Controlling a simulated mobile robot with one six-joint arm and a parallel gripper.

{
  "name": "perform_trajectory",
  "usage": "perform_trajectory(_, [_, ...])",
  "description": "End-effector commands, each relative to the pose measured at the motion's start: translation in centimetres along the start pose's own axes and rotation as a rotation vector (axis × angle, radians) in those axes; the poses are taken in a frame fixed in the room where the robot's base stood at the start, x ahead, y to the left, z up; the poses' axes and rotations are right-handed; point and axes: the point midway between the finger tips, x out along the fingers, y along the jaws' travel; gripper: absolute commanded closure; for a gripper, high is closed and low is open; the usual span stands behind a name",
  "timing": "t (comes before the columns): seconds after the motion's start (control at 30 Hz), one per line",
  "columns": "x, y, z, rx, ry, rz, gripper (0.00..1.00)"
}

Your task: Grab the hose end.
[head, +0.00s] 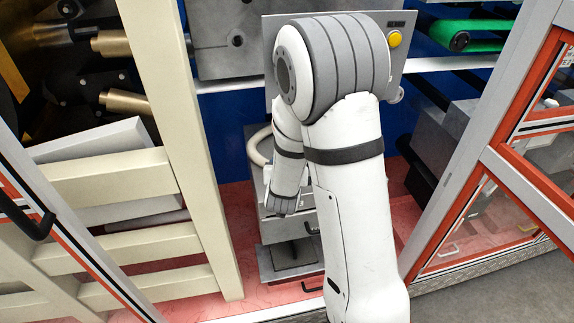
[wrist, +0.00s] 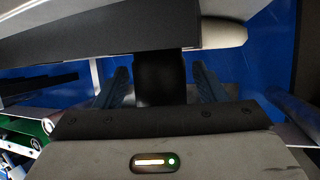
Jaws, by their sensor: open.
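A cream, curved hose-like piece (head: 253,148) shows beside my forearm in the head view. I cannot tell where it ends, as my arm hides the area. In the wrist view my gripper (wrist: 160,70) is open, with one finger at each side. A dark, blocky piece (wrist: 160,82) stands between the fingers, with a gap at each side. It may be the hose end, but the picture is too dark to be sure. In the head view my fingers cannot be made out.
A grey box with a yellow button (head: 394,39) is behind my arm. Cream posts and slats (head: 165,90) stand at left, and an orange-framed glass door (head: 500,190) at right. A grey stepped block (head: 285,262) is on the red floor below. A green roller (wrist: 22,138) shows at lower left.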

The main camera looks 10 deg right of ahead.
Motion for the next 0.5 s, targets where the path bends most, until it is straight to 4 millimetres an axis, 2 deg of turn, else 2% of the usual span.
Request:
perform_trajectory(0.17, [1.6,0.0,-0.1,-0.001,0.000,0.000,0.36])
perform_trajectory(0.4, [1.8,-0.1,0.0,-0.001,0.001,-0.002,0.36])
perform_trajectory(0.5, [1.8,-0.1,0.0,-0.001,0.001,-0.002,0.43])
